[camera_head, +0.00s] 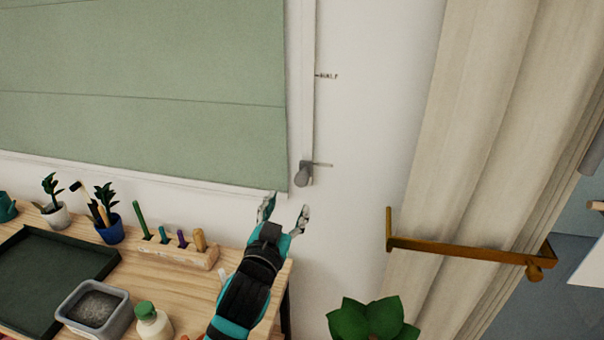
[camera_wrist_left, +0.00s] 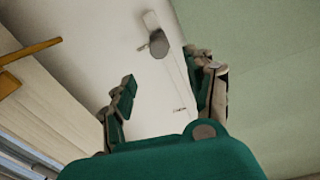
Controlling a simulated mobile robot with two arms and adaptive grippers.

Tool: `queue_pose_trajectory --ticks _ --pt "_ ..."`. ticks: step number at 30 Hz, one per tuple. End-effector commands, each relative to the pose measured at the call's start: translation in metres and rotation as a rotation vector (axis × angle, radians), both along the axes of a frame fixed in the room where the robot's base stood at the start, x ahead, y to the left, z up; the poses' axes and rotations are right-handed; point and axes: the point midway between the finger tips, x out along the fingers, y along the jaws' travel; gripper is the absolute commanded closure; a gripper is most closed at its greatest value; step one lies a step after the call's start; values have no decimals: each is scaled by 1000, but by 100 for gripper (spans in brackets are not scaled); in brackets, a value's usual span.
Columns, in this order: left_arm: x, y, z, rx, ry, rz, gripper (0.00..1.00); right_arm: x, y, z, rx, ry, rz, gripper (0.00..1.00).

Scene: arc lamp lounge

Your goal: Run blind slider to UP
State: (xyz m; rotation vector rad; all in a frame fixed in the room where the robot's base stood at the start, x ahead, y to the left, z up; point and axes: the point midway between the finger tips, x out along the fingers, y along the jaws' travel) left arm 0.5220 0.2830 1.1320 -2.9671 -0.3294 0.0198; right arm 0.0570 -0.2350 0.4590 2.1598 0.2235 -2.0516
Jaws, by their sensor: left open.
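The blind slider is a grey knob (camera_head: 304,174) on a thin vertical rail (camera_head: 309,90) beside the green blind (camera_head: 150,90). In the head view it sits low on the rail, level with a small mark line near the blind's bottom corner. A mark labelled HALF (camera_head: 327,76) is higher up the wall. My left gripper (camera_head: 284,210) is open and empty, just below the knob and apart from it in the picture. In the left wrist view the knob (camera_wrist_left: 158,44) shows beyond the open fingers (camera_wrist_left: 165,90). My right gripper is not in view.
A wooden table (camera_head: 190,287) at lower left holds a dark tray (camera_head: 50,265), small plants, a tool block (camera_head: 180,250), a grey tub (camera_head: 95,305) and a bottle (camera_head: 152,322). A brass holdback (camera_head: 470,252) and curtain (camera_head: 500,130) stand at right. A green plant (camera_head: 372,320) is below.

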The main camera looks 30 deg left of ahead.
Motion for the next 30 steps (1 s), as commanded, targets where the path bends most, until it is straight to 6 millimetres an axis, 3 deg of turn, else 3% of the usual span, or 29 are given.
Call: queue_pose_trajectory --ticks 3,10,15,21,30 --pt "28 6 4 2 -1 0 45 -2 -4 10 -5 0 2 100" --pt "76 17 3 1 0 0 45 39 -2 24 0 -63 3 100" --pt "101 23 2 1 1 0 45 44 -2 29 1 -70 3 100" --pt "115 26 1 0 0 -1 45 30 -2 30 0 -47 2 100" --pt "116 26 0 0 1 -1 46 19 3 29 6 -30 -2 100"
